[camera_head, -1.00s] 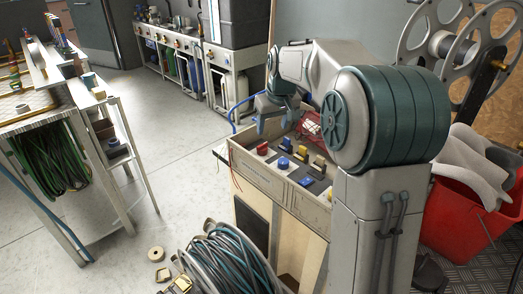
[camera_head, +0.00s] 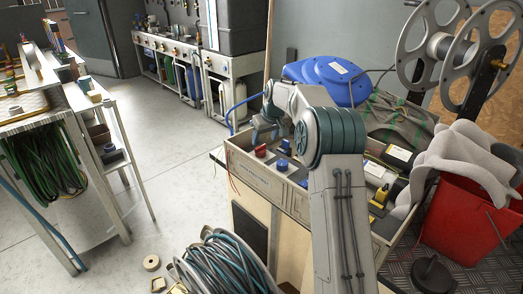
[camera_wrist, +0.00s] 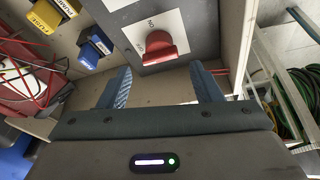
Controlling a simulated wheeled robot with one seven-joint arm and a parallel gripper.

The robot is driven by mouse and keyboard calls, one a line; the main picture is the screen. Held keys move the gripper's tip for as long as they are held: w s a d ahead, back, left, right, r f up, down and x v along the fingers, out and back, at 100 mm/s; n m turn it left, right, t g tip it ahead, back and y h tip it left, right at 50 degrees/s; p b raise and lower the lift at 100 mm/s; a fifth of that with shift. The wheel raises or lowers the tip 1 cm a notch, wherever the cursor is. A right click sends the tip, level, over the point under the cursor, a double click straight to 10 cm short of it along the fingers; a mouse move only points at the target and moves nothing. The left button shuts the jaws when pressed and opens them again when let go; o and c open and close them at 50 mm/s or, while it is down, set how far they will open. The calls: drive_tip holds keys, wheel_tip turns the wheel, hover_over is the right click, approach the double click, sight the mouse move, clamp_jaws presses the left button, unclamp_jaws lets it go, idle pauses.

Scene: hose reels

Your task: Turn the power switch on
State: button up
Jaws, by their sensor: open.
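A red rotary knob (camera_wrist: 160,47) sits on a white plate (camera_wrist: 141,27) with dark lettering, on a grey panel. In the head view the red knob (camera_head: 260,151) is at the left end of the crate-like console (camera_head: 267,180). My gripper (camera_wrist: 161,76) is open, with its two blue fingers apart and nothing between them. The knob lies just beyond the fingertips, roughly midway between them. In the head view my gripper (camera_head: 264,133) hangs just above the knob.
The console's side wall (camera_wrist: 236,40) is close on the right. A hose coil (camera_head: 225,262) stands in front of the console.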

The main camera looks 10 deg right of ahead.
sight(261, 149)
drive_tip(key=x, duration=0.7)
drive_tip(key=c, duration=0.7)
